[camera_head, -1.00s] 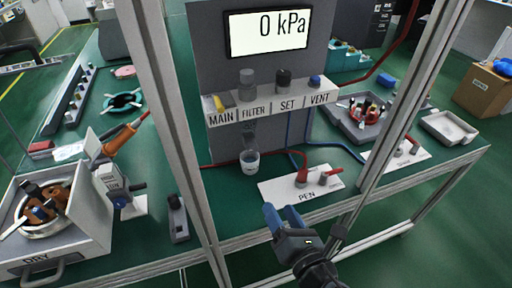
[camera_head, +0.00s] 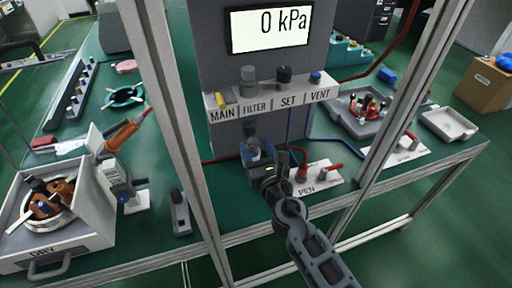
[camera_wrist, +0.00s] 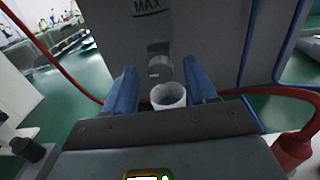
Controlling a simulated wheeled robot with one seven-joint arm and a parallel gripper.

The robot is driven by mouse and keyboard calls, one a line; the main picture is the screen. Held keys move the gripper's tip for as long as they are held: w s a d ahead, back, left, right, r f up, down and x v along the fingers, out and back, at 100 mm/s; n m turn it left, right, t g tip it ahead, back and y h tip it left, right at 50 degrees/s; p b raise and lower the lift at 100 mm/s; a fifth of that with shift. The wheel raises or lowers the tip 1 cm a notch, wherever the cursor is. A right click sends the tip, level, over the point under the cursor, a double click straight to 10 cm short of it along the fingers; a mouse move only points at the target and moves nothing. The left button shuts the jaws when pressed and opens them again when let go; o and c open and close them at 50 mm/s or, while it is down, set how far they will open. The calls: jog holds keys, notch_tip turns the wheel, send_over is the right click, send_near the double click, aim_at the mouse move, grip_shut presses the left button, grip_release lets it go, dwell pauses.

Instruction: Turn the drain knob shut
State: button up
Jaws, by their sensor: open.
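The drain knob (camera_wrist: 160,69) is a small dark grey knob under the filter bowl (camera_wrist: 151,22), which is marked MAX in the wrist view. In the head view the bowl's dark underside (camera_head: 250,126) shows below the FILTER label, and my gripper hides most of what is beneath. A white cup (camera_wrist: 169,97) stands below the knob. My gripper (camera_head: 258,150) is open, its blue fingers pointing at the panel. In the wrist view the fingers (camera_wrist: 160,86) stand either side of the knob and cup, with nothing visibly gripped. I cannot tell whether they touch the knob.
The display (camera_head: 269,27) reads 0 kPa. Above my gripper is a labelled shelf (camera_head: 272,99) with MAIN, FILTER, SET and VENT controls. A white PEN plate (camera_head: 322,182) with red fittings lies close right. A red hose (camera_wrist: 55,62) crosses behind. Frame posts (camera_head: 178,130) stand left and right.

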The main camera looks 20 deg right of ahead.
jog(key=shift+w, duration=0.25)
jog(key=c, duration=1.1)
jog(key=shift+o, duration=0.2)
